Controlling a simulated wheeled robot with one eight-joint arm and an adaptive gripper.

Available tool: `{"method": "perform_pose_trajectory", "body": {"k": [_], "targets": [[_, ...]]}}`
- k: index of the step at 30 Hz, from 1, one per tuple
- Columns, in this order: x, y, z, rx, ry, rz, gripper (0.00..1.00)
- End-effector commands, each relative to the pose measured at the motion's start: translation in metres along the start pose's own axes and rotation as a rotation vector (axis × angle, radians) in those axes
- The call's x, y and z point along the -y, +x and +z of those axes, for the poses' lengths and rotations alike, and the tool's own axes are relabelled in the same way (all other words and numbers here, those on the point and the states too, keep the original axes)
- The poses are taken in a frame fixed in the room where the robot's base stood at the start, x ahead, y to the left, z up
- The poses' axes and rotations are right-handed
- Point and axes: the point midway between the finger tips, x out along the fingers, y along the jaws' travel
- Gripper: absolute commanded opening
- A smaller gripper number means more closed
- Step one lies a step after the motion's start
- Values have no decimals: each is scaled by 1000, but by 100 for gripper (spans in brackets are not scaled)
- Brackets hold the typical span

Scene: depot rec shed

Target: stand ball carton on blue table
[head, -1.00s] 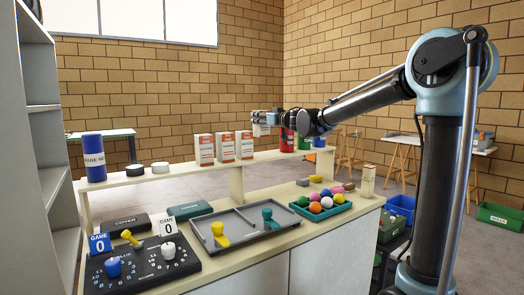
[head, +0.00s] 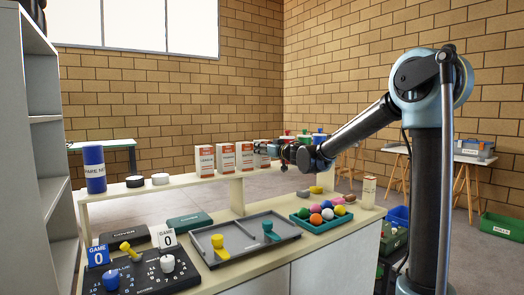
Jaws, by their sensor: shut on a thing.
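My gripper partly covers the held carton. I cannot tell whether its base touches the shelf, and its print is too small to read. A table with a teal edge (head: 121,143) stands far back on the left, its top mostly bare; I cannot tell if it is the blue table.
The raised shelf (head: 200,182) also holds a blue cylinder (head: 94,168) and two pucks. A tall grey shelf unit (head: 45,160) stands left.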

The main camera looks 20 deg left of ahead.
Motion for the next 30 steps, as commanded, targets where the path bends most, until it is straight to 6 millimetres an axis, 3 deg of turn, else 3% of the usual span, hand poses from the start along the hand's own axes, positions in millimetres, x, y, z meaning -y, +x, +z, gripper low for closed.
{"method": "perform_pose_trajectory", "body": {"k": [5, 6, 8, 20, 30], "targets": [[0, 0, 4, 0, 0, 0, 22], [0, 0, 4, 0, 0, 0, 57], [0, 0, 4, 0, 0, -1, 68], [2, -1, 4, 0, 0, -2, 68], [2, -41, 2, 0, 0, -2, 68]]}}
